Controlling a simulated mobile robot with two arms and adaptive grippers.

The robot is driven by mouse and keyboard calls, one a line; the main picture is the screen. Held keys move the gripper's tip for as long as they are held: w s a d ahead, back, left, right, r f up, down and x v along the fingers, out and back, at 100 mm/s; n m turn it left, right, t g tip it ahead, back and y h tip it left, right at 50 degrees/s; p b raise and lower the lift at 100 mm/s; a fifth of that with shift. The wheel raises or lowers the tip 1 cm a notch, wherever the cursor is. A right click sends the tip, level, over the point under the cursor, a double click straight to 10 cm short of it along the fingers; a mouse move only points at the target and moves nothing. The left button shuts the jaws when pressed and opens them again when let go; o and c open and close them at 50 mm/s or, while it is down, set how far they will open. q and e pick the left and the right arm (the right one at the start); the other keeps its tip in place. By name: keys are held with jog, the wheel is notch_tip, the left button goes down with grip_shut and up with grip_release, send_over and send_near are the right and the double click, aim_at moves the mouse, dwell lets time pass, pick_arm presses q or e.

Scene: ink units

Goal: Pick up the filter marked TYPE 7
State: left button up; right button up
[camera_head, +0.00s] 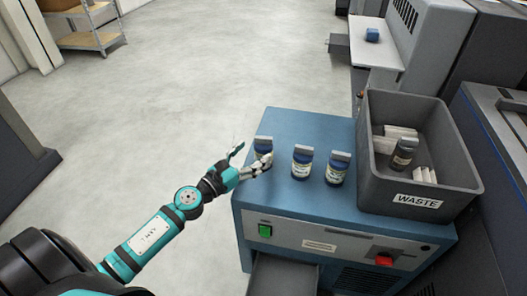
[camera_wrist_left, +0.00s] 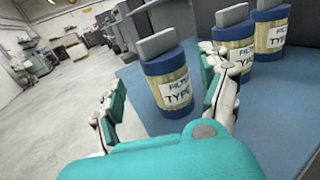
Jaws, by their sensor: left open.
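Three filters stand upright in a row on the blue cabinet top: a left one (camera_head: 264,146), a middle one (camera_head: 302,161) and a right one (camera_head: 338,168). In the left wrist view the nearest filter (camera_wrist_left: 167,84) shows beyond the open fingers (camera_wrist_left: 165,100). Its label reads FILTER TYPE; I cannot read the numbers on any label. My right gripper is out of view.
A grey WASTE bin (camera_head: 420,203) stands on the cabinet's right, holding pale blocks and a dark jar (camera_head: 403,153). The cabinet (camera_head: 305,122) has a green switch (camera_head: 265,231) and a red switch (camera_head: 384,260) on its front. Its top is clear behind the filters.

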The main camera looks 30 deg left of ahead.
aim_at(257, 153)
pick_arm(q)
jog(key=x, duration=0.5)
jog(key=shift+s+d+f+p, duration=0.1)
jog(key=shift+d+f+p, duration=0.05)
jog(key=shift+d+p, duration=0.15)
jog(key=c, duration=1.3)
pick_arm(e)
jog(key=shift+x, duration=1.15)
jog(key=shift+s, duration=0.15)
